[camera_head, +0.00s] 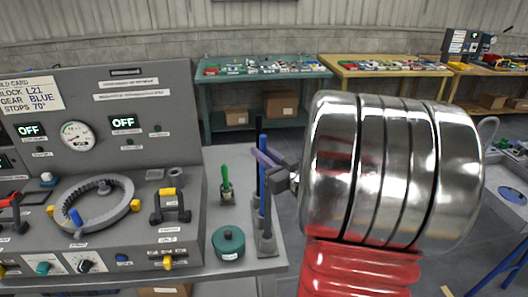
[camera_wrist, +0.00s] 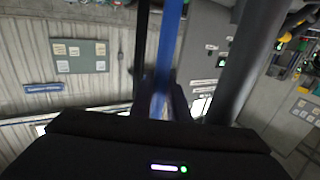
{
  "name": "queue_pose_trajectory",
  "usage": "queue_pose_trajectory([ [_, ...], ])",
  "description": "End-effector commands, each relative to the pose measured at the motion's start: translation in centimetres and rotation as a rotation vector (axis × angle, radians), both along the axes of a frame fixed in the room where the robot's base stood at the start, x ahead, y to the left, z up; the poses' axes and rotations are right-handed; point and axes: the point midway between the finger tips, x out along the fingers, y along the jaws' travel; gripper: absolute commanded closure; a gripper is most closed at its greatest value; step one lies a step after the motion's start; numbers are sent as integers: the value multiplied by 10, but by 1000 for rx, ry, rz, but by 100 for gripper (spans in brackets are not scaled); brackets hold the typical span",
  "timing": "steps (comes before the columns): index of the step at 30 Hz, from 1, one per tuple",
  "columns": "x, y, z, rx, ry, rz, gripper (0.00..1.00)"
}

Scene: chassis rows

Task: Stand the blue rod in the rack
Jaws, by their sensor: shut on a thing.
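The blue rod (camera_head: 262,188) is upright at the right end of the bench in the head view. It also shows between my fingers in the wrist view (camera_wrist: 171,35). My gripper (camera_head: 266,160) is shut on the rod's upper part, coming in from the right. The grey rack (camera_head: 268,247), a narrow base with short sockets, stands at the bench's right edge. The rod's lower end overlaps the rack's sockets in the head view; I cannot tell whether it is inside one or in front of it. A thin dark upright (camera_head: 258,125) shows beside the rod's top.
A green lidded pot (camera_head: 228,243) and a green-handled tool in a holder (camera_head: 226,188) stand just left of the rack. The control panel with a ring gear (camera_head: 92,204) fills the left. My shiny arm hides much of the right. Tables (camera_head: 263,73) stand at the back.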

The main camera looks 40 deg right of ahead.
Motion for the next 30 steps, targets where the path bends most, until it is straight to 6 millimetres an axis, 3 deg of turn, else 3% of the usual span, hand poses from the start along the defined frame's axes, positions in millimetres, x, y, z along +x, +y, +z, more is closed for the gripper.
queue_pose_trajectory([
  [30,0,0,-20,0,-2,-1,100],
])
